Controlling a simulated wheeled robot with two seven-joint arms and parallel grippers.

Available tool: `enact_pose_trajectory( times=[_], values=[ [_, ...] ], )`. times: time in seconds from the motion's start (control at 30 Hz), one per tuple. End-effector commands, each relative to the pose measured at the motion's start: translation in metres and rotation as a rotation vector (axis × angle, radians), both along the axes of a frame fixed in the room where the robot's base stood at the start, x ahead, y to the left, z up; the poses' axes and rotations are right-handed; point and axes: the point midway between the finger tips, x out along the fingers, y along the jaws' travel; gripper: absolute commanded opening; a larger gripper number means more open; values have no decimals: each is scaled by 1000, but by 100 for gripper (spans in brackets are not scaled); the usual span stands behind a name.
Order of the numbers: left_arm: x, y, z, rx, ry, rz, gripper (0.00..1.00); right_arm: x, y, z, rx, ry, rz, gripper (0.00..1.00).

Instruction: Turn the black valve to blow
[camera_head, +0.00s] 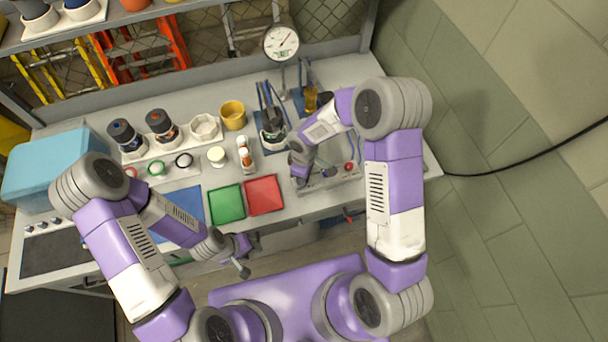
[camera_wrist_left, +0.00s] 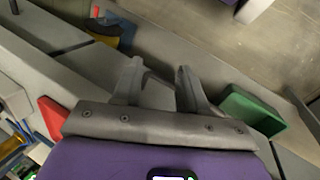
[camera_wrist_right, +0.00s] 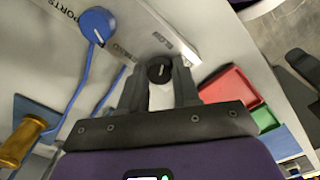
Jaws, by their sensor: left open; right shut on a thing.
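The black valve (camera_wrist_right: 159,69) is a round black knob with a pale line on it, on a pale labelled panel (camera_wrist_right: 188,25) in the right wrist view. My right gripper (camera_wrist_right: 160,84) is shut on it, with one finger on each side. In the head view my right gripper (camera_head: 300,180) reaches down to the left part of the panel and hides the black valve. Lettering near the knob seems to read BLOW. My left gripper (camera_head: 252,243) is open and empty in front of the bench; its spread fingers show in the left wrist view (camera_wrist_left: 158,78).
A blue knob (camera_wrist_right: 97,25) with blue lines stands on the same panel, and a red knob (camera_head: 349,166) is farther right. Green (camera_head: 227,204) and red (camera_head: 264,195) trays lie left of the panel. A gauge (camera_head: 282,43) stands behind.

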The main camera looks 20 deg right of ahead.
Motion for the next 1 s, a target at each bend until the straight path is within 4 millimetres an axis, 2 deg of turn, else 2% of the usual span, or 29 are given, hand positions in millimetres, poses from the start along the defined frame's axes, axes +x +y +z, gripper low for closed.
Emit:
enact_pose_trajectory(
  times=[0.2,0.43,1.0],
  values=[
    [0,0,-2,0,0,0,43,-1,-1,0,-2,3,149,1],
    [0,0,-3,0,0,0,43,-1,-1,0,-1,3,247,1],
    [0,0,-3,0,0,0,43,-1,-1,0,-2,2,292,1]
  ],
)
